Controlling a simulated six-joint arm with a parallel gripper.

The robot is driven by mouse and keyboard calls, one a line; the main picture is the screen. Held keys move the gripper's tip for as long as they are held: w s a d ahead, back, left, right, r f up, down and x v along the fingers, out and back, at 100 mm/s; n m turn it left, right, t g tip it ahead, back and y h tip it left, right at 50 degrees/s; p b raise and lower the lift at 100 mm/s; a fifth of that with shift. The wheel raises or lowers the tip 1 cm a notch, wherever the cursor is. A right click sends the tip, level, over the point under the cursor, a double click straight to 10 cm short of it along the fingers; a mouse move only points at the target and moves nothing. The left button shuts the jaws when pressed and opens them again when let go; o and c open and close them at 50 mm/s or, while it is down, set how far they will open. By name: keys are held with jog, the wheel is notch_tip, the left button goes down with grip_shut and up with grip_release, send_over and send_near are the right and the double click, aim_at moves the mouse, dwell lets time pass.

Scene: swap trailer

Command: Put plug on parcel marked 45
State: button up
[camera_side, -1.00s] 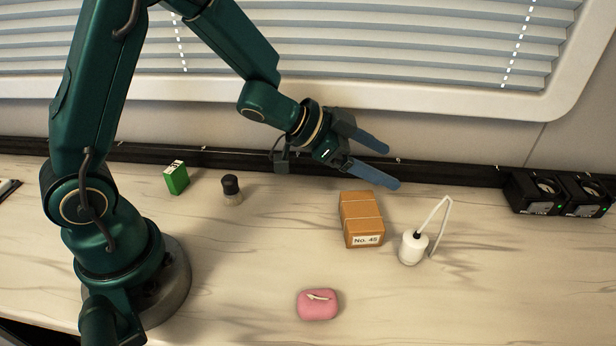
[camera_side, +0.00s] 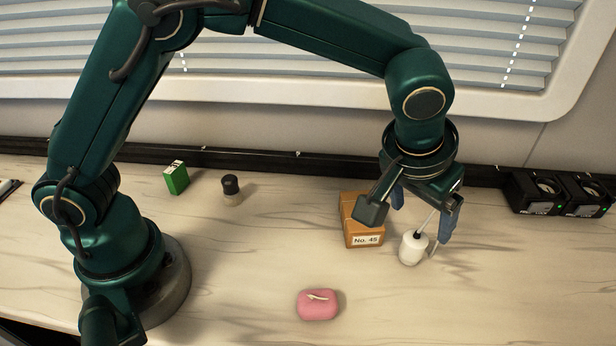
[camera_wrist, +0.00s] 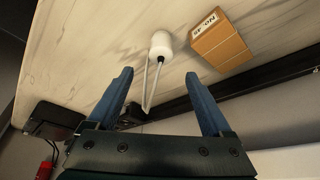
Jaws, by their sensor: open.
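The brown parcel labelled "No. 45" (camera_side: 363,240) lies on the table, partly hidden behind my gripper in the side view. It also shows at the top right of the wrist view (camera_wrist: 222,44). The white plug (camera_side: 412,247) with its thin pale cord stands just right of the parcel, apart from it. In the wrist view the plug (camera_wrist: 161,44) is top centre, and its cord runs down between my fingers. My gripper (camera_side: 424,215) is open and points down above the plug. Its blue fingers (camera_wrist: 158,96) lie on either side of the cord, and nothing is gripped.
A pink case (camera_side: 317,304) lies at the front. A green box (camera_side: 176,178) and a small dark-capped jar (camera_side: 231,189) stand at the back left. Black fan-like units (camera_side: 556,193) sit at the back right. The front right table is clear.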

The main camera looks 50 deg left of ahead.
aim_at(415, 238)
notch_tip(415, 238, down, 3)
jog(key=shift+f, duration=0.2)
jog(key=shift+x, duration=2.55)
jog(key=shift+w, duration=0.1)
grip_shut()
jog(key=shift+r, duration=0.1)
